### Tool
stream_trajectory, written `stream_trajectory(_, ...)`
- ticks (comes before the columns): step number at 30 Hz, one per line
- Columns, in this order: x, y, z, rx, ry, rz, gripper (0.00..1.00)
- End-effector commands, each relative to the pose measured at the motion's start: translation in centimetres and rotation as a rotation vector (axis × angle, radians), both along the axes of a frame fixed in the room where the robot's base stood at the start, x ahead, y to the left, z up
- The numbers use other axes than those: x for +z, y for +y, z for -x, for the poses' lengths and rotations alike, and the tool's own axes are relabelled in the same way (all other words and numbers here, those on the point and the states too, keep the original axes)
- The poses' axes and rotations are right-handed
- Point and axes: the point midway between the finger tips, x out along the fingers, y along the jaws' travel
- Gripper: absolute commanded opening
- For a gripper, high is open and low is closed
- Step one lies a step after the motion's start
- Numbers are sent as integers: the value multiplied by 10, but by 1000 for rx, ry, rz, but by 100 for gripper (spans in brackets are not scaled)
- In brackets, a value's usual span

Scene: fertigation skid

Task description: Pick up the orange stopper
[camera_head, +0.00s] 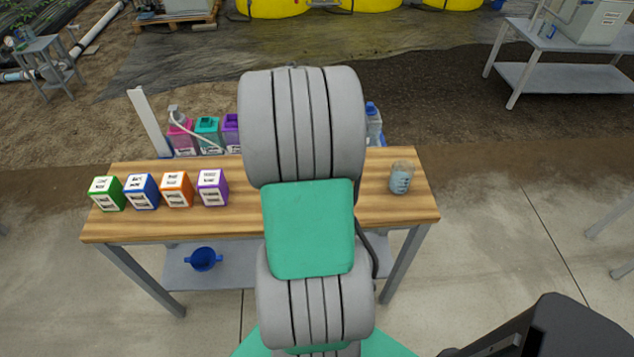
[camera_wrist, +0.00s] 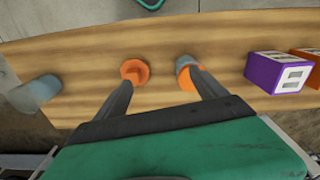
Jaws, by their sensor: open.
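The orange stopper (camera_wrist: 135,71) shows in the wrist view as a round, knobbed piece on the wooden table, just beyond my left fingertip. My gripper (camera_wrist: 160,77) is open, with both fingers reaching over the table and bare wood between them. Beyond the right finger is a grey cylindrical item with orange on it (camera_wrist: 187,82), partly covered by that finger; I cannot tell exactly what it is. Neither finger visibly holds anything. In the head view my arm hides the stopper and gripper.
The wooden table (camera_head: 390,208) carries green, blue, orange and purple labelled boxes (camera_head: 212,187) at left and a glass jar (camera_head: 401,178) at right. Coloured bottles (camera_head: 207,130) stand along the back edge.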

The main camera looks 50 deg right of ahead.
Motion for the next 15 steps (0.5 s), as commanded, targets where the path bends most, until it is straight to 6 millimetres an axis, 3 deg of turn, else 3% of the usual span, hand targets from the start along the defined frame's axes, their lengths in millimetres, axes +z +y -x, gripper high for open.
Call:
stream_trajectory(1, -9, -25, 17, -62, 14, -17, 85)
stream_trajectory(4, -22, -49, 34, -120, 25, -31, 85)
stream_trajectory(15, -74, -56, 28, -124, 28, -35, 85)
